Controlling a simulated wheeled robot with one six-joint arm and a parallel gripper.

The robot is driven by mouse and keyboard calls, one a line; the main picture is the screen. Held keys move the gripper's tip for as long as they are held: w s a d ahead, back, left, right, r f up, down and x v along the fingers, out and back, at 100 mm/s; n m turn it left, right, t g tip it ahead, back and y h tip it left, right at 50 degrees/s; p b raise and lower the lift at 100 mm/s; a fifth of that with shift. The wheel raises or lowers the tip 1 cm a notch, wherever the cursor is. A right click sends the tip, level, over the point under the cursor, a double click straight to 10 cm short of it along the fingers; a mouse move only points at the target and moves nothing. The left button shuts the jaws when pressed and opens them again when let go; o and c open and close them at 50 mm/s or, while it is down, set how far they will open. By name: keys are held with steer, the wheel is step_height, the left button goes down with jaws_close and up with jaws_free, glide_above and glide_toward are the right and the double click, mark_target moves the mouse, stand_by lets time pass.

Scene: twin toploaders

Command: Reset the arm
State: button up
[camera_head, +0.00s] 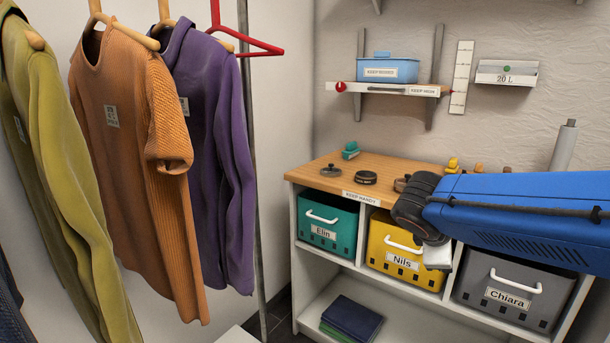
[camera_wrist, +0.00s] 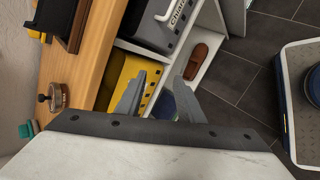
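My blue arm reaches in from the right in the head view, in front of the wooden-topped shelf unit (camera_head: 320,172). My gripper (camera_head: 437,262) hangs at its end, in front of the gap between the yellow bin labelled Nils (camera_head: 385,262) and the grey bin labelled Chiara (camera_head: 500,312). In the wrist view my gripper (camera_wrist: 160,88) shows two grey fingers standing apart with nothing visible between them. The yellow bin (camera_wrist: 118,72) lies beyond the left finger. My arm hides part of the shelf top and of the bins.
A teal bin labelled Elin (camera_head: 325,235) is at the left. Small items, including a black round tin (camera_head: 366,177), stand on the top. A wall shelf holds a blue box (camera_head: 390,70). Shirts (camera_head: 130,150) hang at left. A brown shoe (camera_wrist: 195,62) lies on the lower shelf.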

steer(key=s+a+f+m+y, duration=0.1)
steer(key=s+f+m+y, duration=0.2)
steer(key=s+m, duration=0.3)
steer(key=s+a+f+m+g+y, duration=0.1)
steer(key=s+f+m+y, duration=0.2)
steer(key=s+m, duration=0.4)
steer(key=s+f, duration=0.1)
steer(key=s, duration=0.5)
steer(key=shift+a+f+m, duration=0.2)
steer(key=shift+a+m, duration=0.1)
steer(key=shift+a, duration=0.1)
